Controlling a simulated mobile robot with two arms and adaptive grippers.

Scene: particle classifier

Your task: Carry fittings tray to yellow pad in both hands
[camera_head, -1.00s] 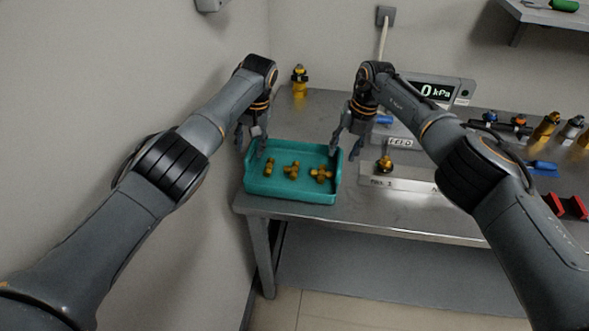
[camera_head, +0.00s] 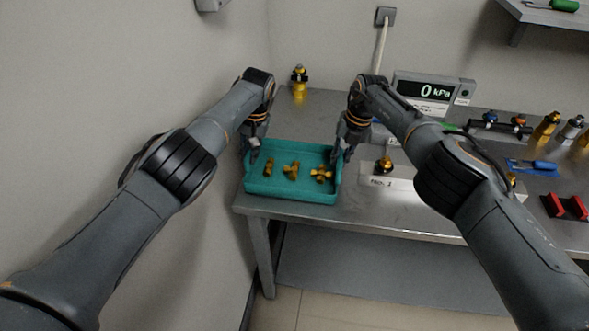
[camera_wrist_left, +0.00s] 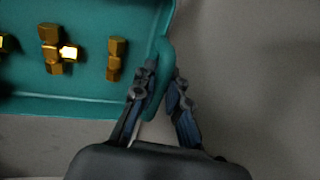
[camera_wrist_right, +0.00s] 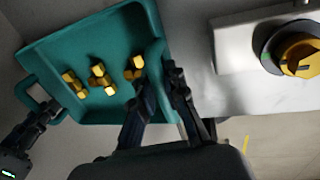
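The fittings tray (camera_head: 290,195) is teal and shallow, with a looped handle at each short end. It sits on the left end of the metal bench with several brass fittings (camera_head: 291,170) inside. My left gripper (camera_head: 252,154) is at the tray's left end, its fingers closed on either side of the teal handle (camera_wrist_left: 162,75). My right gripper (camera_head: 341,154) is at the right end. I cannot make out a yellow pad in the head view.
A brass valve on a grey block (camera_head: 384,165) stands just right of the tray. A pressure display (camera_head: 432,90) and a yellow fitting (camera_head: 299,82) stand behind. Red blocks (camera_head: 566,206) lie far right. The wall (camera_head: 170,70) is close on the left.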

